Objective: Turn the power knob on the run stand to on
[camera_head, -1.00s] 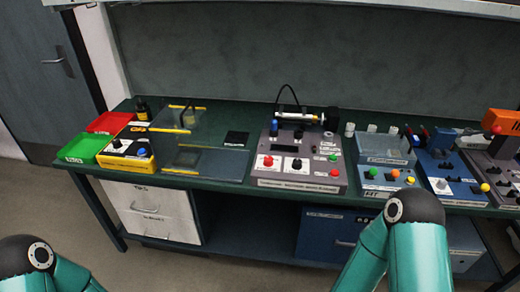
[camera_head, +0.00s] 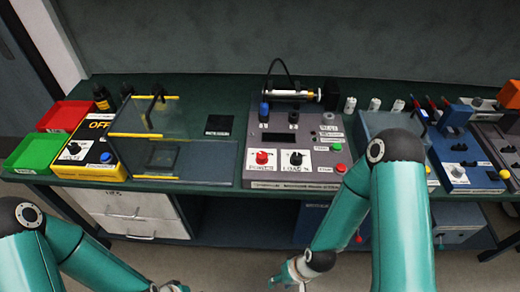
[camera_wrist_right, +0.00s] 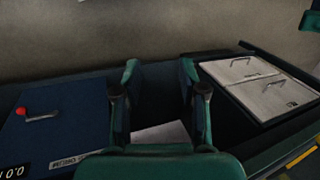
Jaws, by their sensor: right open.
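The run stand (camera_head: 295,175) is a grey box at the middle of the bench in the head view. Its front panel has a red power knob (camera_head: 262,157) on a white label at the left and a black knob (camera_head: 296,158) beside it. The pointer direction of the red knob is too small to tell. My right gripper (camera_head: 283,277) is low in front of the bench, below the panel and apart from it. In the right wrist view its two fingers (camera_wrist_right: 160,78) are spread with nothing between them. My left gripper is out of view below the picture.
A clear guard (camera_head: 150,140) with yellow edges stands left of the run stand. A yellow box (camera_head: 88,155) and green (camera_head: 38,152) and red trays are further left. A blue stand (camera_head: 462,168) is at right. Drawers (camera_wrist_right: 262,85) are under the bench.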

